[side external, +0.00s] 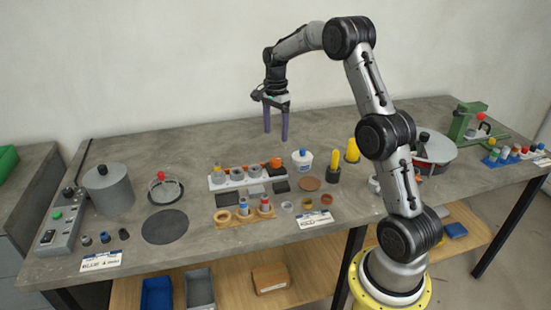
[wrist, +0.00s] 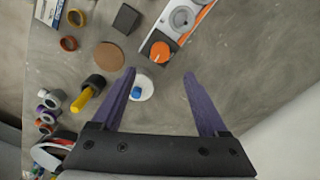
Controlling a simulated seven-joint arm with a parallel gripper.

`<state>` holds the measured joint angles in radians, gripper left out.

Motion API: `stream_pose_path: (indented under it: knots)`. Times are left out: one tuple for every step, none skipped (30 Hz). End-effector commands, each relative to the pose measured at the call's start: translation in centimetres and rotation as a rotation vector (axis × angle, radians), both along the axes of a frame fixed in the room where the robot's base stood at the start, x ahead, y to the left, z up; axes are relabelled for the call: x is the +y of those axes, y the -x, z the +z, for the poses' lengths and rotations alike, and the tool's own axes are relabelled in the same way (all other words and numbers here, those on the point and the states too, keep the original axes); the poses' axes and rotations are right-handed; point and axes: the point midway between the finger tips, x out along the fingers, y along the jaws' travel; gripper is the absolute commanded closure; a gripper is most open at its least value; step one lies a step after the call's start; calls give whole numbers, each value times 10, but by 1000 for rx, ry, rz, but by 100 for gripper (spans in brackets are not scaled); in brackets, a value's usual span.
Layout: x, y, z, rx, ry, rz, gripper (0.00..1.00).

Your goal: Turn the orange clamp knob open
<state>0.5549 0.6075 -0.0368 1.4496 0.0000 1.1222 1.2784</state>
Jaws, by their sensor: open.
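The orange clamp knob (side external: 275,162) sits at the right end of a pale frame jig (side external: 217,186) on the bench. In the wrist view the orange knob (wrist: 160,50) is on a dark square block at the near end of the jig (wrist: 152,42), just beyond my fingertips. My gripper (side external: 276,135) points down, open and empty, with its purple fingers apart above the bench behind the jig. The knob is clear of both fingers.
A white pot with a blue knob (side external: 302,160) stands right of the orange knob, and yellow-handled tools (side external: 352,150) stand beyond it. A brown disc (side external: 309,184) and a wooden holder with several coloured pieces (side external: 229,219) lie in front. The bench behind the jig is clear.

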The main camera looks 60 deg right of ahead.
Motion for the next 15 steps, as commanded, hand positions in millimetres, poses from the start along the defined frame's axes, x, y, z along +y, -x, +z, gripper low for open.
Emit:
stream_pose_path:
  knots:
    - [1,1,-11,5,-2,1,23]
    - [1,1,-17,5,-2,1,23]
    - [1,1,-25,5,-2,1,23]
    - [1,1,-31,4,-3,1,23]
    - [1,1,-37,4,-2,1,23]
    - [1,1,-44,4,-2,1,23]
    - [1,0,-50,3,-2,1,23]
    - [1,1,-56,5,-2,1,23]
    - [1,1,-64,4,-2,1,23]
    - [1,0,-69,3,-2,1,23]
    - [1,0,-74,3,-2,1,23]
    - [1,1,-80,4,-2,1,23]
    - [1,1,-85,3,-2,1,23]
    - [1,0,-89,3,-2,1,23]
    - [1,0,-93,2,-1,1,23]
